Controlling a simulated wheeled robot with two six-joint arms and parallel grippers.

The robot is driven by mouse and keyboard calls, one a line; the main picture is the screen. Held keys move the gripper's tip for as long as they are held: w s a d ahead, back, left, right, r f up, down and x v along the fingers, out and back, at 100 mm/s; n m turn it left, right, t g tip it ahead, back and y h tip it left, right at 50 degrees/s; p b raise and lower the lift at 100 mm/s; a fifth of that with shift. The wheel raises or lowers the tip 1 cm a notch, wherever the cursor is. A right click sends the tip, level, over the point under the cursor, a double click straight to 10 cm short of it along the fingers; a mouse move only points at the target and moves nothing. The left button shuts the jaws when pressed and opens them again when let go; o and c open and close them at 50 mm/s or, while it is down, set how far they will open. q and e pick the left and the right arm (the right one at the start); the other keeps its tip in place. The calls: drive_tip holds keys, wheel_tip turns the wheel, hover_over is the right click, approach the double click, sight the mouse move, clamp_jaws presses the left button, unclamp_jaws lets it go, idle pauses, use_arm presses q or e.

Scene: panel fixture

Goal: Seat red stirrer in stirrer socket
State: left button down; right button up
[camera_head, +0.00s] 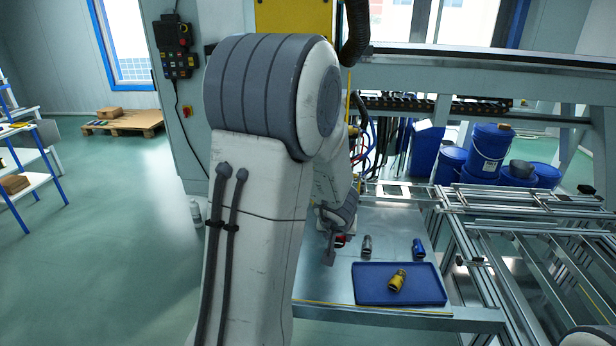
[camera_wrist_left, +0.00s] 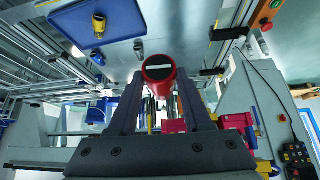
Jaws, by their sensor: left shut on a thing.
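My left gripper (camera_head: 338,240) is low over the metal table and mostly hidden behind my own arm in the head view. In the left wrist view its two dark fingers (camera_wrist_left: 160,100) are shut on the red stirrer (camera_wrist_left: 158,70), whose round end with a pale bar faces the camera. Only a small red patch of the stirrer (camera_head: 341,241) shows in the head view, left of a grey fitting. I cannot make out the stirrer socket for certain in either view. My right gripper is not in view.
A blue tray (camera_head: 365,296) with a yellow fitting (camera_head: 397,281) lies at the table's front. A grey fitting (camera_head: 367,245) and a blue fitting (camera_head: 419,248) stand behind it. Metal rails (camera_head: 520,230) border the table on the right. Blue drums (camera_head: 487,150) stand farther back.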

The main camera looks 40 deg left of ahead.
use_arm(q)
drive_tip(key=s+a+r+p, duration=0.3)
drive_tip(key=a+r, duration=0.3)
drive_tip(key=a, duration=0.1)
drive_tip(key=shift+a+r+y, duration=0.2)
drive_tip(key=shift+r+y, duration=0.1)
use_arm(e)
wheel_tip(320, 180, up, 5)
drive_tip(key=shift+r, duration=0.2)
use_arm(q)
drive_tip(key=shift+s+d, duration=0.1)
drive_tip(key=shift+s, duration=0.05)
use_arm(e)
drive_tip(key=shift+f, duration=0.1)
use_arm(q)
drive_tip(key=shift+w+a+p, duration=0.45)
drive_tip(key=shift+w+a, duration=0.05)
drive_tip(key=shift+w, duration=0.35)
drive_tip(key=shift+w+a+p, duration=0.5)
drive_tip(key=shift+w+a, duration=0.05)
drive_tip(key=shift+w, duration=0.25)
drive_tip(key=shift+w+a+p, duration=0.45)
drive_tip(key=shift+w+a, duration=0.05)
drive_tip(key=shift+w, duration=0.35)
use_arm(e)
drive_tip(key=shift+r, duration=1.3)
